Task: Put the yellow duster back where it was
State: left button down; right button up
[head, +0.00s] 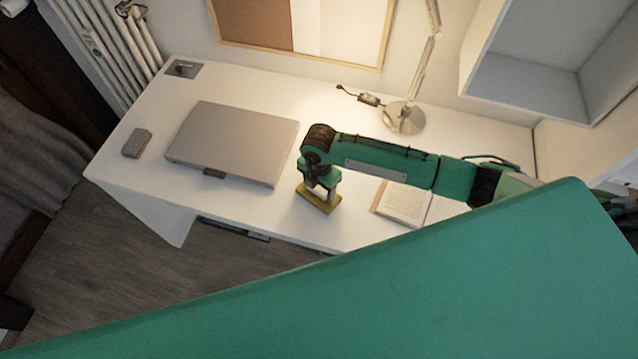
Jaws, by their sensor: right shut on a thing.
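The yellow duster (318,201) is at the desk's front edge, to the right of the grey laptop. My right gripper (318,190) comes down over it from above and is shut on it. The gripper hides the duster's upper part, and I cannot tell whether its underside touches the desk. My right arm reaches in from the right across the desk. My left gripper does not show.
A closed grey laptop (234,142) lies on the white desk (340,228). A small grey box (137,143) is at the left. An open book (405,204) lies under my right arm. A lamp (405,117) stands behind. A wall shelf (530,60) hangs upper right.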

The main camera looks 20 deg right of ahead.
aim_at(319, 188)
jog(key=shift+f, duration=0.1)
jog(key=o, duration=1)
jog(key=shift+c, duration=0.2)
notch_tip(319, 188, up, 12)
jog(key=b, duration=0.1)
jog(key=shift+s, duration=0.1)
